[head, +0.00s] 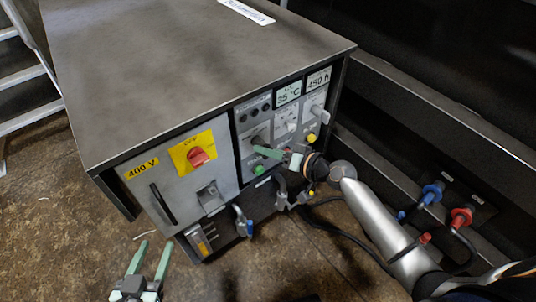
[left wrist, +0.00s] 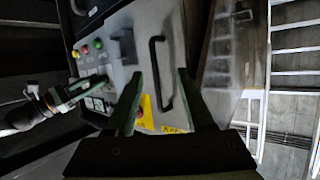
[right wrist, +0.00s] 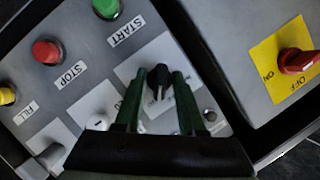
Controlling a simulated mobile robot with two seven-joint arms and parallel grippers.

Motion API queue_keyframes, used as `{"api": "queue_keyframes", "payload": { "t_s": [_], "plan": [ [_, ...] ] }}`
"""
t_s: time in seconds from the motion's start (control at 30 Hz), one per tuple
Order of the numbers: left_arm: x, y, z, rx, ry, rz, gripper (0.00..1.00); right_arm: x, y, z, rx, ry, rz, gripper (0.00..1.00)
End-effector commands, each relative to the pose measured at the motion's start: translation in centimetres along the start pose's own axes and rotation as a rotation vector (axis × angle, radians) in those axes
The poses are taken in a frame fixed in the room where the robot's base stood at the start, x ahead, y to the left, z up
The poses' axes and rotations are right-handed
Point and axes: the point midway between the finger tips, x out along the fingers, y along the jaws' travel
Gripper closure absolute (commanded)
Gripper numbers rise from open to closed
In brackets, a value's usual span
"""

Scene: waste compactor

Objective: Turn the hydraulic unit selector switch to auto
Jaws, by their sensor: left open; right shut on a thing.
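The selector switch (right wrist: 158,82) is a black knob with a light pointer line on a pale plate, seen in the right wrist view. My right gripper (right wrist: 160,74) has one green finger on each side of the knob and is shut on it. In the head view my right gripper (head: 262,152) reaches the control panel (head: 244,120) from the right, and its fingers hide much of the switch. The lettering around the knob is mostly covered. My left gripper (head: 150,260) is open and empty, low in front of the cabinet; its fingers also show in the left wrist view (left wrist: 158,85).
Near the knob are the green START button (right wrist: 106,8), red STOP button (right wrist: 46,51) and yellow FILL button (right wrist: 6,95). A red rotary switch (head: 198,156) on yellow and a black handle (head: 163,204) are to the left. Blue (head: 431,193) and red (head: 460,217) hose fittings stand right.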

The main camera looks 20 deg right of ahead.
Motion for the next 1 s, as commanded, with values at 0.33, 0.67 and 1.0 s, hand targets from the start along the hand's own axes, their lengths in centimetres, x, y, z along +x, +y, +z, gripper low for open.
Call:
{"api": "queue_keyframes", "payload": {
  "t_s": [0.33,0.67,1.0],
  "plan": [
    [-0.4,-0.6,-6.7,0.073,0.262,-0.014,0.47,0.0,0.1,0.1,0.082,-0.001,-0.034,1.00],
    [-0.6,-0.7,-7.9,0.086,0.307,-0.016,0.47,0.0,0.1,0.0,0.097,-0.001,-0.040,1.00],
    [-0.6,-0.7,-7.8,0.085,0.305,-0.017,0.47,0.0,0.1,0.0,0.096,-0.001,-0.039,0.54]
  ]
}}
